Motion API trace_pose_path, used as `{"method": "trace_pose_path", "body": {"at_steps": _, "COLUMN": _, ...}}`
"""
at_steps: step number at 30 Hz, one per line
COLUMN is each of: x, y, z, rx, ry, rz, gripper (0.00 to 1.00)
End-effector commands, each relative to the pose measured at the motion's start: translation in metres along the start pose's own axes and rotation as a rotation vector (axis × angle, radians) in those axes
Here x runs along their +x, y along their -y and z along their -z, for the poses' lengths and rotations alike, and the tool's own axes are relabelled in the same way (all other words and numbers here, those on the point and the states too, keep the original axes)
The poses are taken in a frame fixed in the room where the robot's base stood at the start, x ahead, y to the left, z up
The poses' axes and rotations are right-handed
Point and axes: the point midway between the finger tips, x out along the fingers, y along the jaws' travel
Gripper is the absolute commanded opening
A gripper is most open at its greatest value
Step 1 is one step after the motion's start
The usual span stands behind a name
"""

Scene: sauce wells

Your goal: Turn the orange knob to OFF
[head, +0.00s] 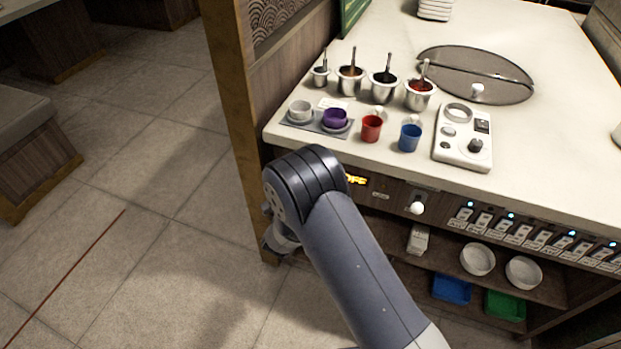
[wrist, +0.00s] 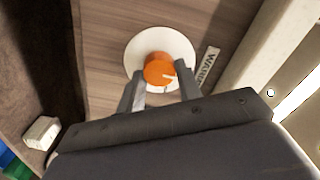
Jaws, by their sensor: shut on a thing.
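The orange knob (wrist: 159,69) shows in the wrist view, in front of a round white plate (wrist: 187,47) on a wooden panel. A label strip (wrist: 208,67) beside the plate seems to begin with "WARM". In the head view my arm covers the knob and the fingertips.
The counter (head: 560,100) above holds sauce pots (head: 385,92), a red cup (head: 371,128), a blue cup (head: 409,138) and a white control box (head: 464,138). A white knob (head: 416,207) and a row of switches (head: 535,237) sit on the front panel. Bowls (head: 478,259) stand below.

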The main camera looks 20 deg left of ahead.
Motion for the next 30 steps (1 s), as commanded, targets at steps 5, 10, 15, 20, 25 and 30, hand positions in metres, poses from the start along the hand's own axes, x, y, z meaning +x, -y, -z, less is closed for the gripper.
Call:
{"method": "trace_pose_path", "body": {"at_steps": 5, "x": 0.000, "y": 0.000, "z": -0.001, "rx": -0.001, "ry": 0.002, "rz": 0.000, "gripper": 0.11}}
{"method": "trace_pose_path", "body": {"at_steps": 10, "x": 0.000, "y": 0.000, "z": -0.001, "rx": 0.000, "ry": 0.002, "rz": 0.000, "gripper": 0.38}}
{"method": "trace_pose_path", "body": {"at_steps": 15, "x": 0.000, "y": 0.000, "z": -0.001, "rx": 0.001, "ry": 0.001, "rz": 0.000, "gripper": 0.52}}
{"method": "trace_pose_path", "body": {"at_steps": 20, "x": 0.000, "y": 0.000, "z": 0.000, "rx": 0.001, "ry": 0.001, "rz": 0.000, "gripper": 0.55}}
{"method": "trace_pose_path", "body": {"at_steps": 25, "x": -0.003, "y": 0.000, "z": -0.001, "rx": 0.001, "ry": 0.001, "rz": 0.000, "gripper": 0.55}}
{"method": "trace_pose_path", "body": {"at_steps": 30, "x": -0.026, "y": 0.001, "z": -0.001, "rx": 0.000, "ry": 0.004, "rz": 0.001, "gripper": 0.55}}
